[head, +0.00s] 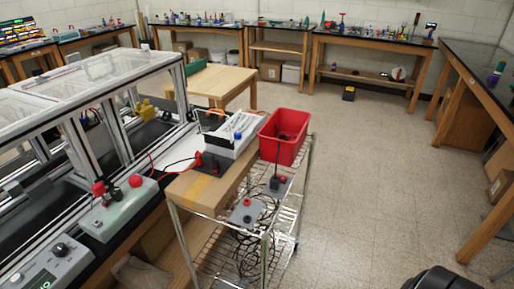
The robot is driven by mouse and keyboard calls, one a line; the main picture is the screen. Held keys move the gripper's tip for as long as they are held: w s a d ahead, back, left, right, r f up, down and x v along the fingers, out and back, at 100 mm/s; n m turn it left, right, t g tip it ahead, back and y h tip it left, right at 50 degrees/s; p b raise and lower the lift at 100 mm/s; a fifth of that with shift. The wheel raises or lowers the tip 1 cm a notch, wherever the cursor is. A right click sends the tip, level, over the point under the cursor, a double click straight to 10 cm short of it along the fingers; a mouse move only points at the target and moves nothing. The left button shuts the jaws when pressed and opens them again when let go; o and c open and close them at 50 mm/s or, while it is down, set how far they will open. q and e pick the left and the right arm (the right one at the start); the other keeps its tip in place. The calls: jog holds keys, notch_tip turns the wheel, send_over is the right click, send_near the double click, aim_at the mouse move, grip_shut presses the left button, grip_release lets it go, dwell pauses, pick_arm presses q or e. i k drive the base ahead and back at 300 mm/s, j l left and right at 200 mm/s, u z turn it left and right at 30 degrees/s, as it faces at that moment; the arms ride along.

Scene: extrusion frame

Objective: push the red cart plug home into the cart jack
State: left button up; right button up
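The wire cart (298,205) stands in the middle of the head view. Two grey blocks sit at its near end: one (246,212) has a small red top piece, the other (277,186) has red and black parts. I cannot tell for sure which is the cart jack. A red and black piece (206,161) lies on the brown box top, near a red lead. The red plug's identity and seating are too small to tell. On the bench, a pale green box (117,210) carries red and black pieces. Neither gripper is in view.
A red bin (284,137) and a white box (231,136) stand on the cart. Black cables (250,250) hang in its lower part. A framed, clear-topped enclosure (80,90) fills the left. Open floor (370,180) lies to the right.

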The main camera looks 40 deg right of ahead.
aim_at(200, 162)
jog(key=i+j+z, duration=0.15)
jog(key=z, duration=0.25)
jog(key=i+j+z, duration=0.2)
jog(key=z, duration=0.2)
jog(key=i+j+z, duration=0.1)
jog(key=j+z, duration=0.3)
jog(key=i+j+z, duration=0.1)
jog(key=j+z, duration=0.15)
jog(key=z, duration=0.15)
